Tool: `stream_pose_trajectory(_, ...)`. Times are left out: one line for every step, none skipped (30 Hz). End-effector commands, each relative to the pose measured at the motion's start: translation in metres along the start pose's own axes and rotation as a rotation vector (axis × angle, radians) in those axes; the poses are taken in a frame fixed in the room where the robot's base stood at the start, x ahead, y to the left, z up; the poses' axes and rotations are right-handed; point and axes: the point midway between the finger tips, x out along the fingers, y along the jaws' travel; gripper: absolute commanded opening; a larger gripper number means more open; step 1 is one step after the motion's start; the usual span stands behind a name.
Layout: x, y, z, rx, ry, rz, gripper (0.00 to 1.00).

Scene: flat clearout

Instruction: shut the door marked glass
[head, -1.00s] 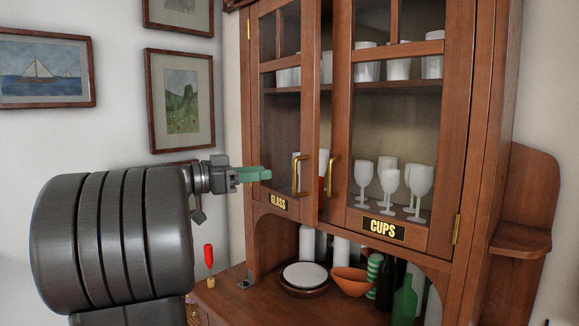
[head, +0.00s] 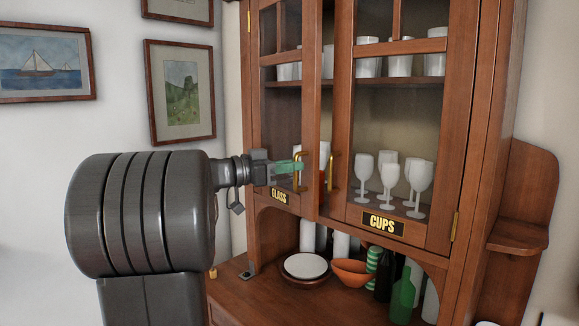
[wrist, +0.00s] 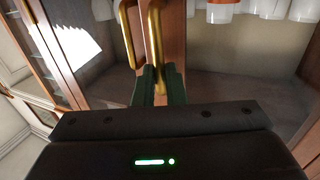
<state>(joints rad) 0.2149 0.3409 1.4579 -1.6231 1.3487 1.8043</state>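The door marked glass (head: 311,100) is the left glazed door of the wooden cabinet. It stands ajar, with a gap between its edge and the cups door. Its GLASS plate (head: 279,196) is at the bottom, and its brass handle (head: 298,181) is near its free edge. My gripper (head: 300,166) is at that handle. In the wrist view, my green fingers (wrist: 159,75) are close together, with a brass bar (wrist: 155,40) running down between them. The exact contact is partly hidden.
The door marked cups (head: 442,150) looks shut, and its brass handle (head: 332,172) is close to my fingers. Below, a plate (head: 305,266), an orange bowl (head: 352,272) and a green bottle (head: 403,295) stand on the counter. Framed pictures (head: 181,90) hang on the left wall.

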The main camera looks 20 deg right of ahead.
Motion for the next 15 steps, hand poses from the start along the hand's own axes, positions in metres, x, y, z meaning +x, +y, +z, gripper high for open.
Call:
stream_pose_trajectory(0.0, 0.0, 0.0, 0.0, 0.0, -0.001, 0.0)
stream_pose_trajectory(0.0, 0.0, 0.0, 0.0, 0.0, -0.001, 0.0)
stream_pose_trajectory(0.0, 0.0, 0.0, 0.0, 0.0, -0.001, 0.0)
stream_pose_trajectory(0.0, 0.0, 0.0, 0.0, 0.0, -0.001, 0.0)
stream_pose_trajectory(0.0, 0.0, 0.0, 0.0, 0.0, -0.001, 0.0)
stream_pose_trajectory(0.0, 0.0, 0.0, 0.0, 0.0, -0.001, 0.0)
stream_pose_trajectory(0.0, 0.0, 0.0, 0.0, 0.0, -0.001, 0.0)
stream_pose_trajectory(0.0, 0.0, 0.0, 0.001, 0.0, 0.0, 0.0)
stream_pose_trajectory(0.002, 0.0, 0.001, 0.001, 0.0, 0.0, 0.0)
stream_pose_trajectory(0.003, 0.0, 0.002, 0.002, 0.0, 0.0, 0.0)
stream_pose_trajectory(0.005, 0.0, 0.003, 0.003, 0.0, 0.001, 0.0)
stream_pose_trajectory(0.008, 0.0, 0.004, 0.002, 0.0, 0.002, 0.0)
stream_pose_trajectory(0.011, -0.001, 0.005, 0.003, 0.0, 0.002, 0.0)
stream_pose_trajectory(0.014, -0.001, 0.005, 0.004, 0.0, 0.002, 0.0)
stream_pose_trajectory(0.018, -0.001, 0.006, 0.004, 0.0, 0.002, 0.0)
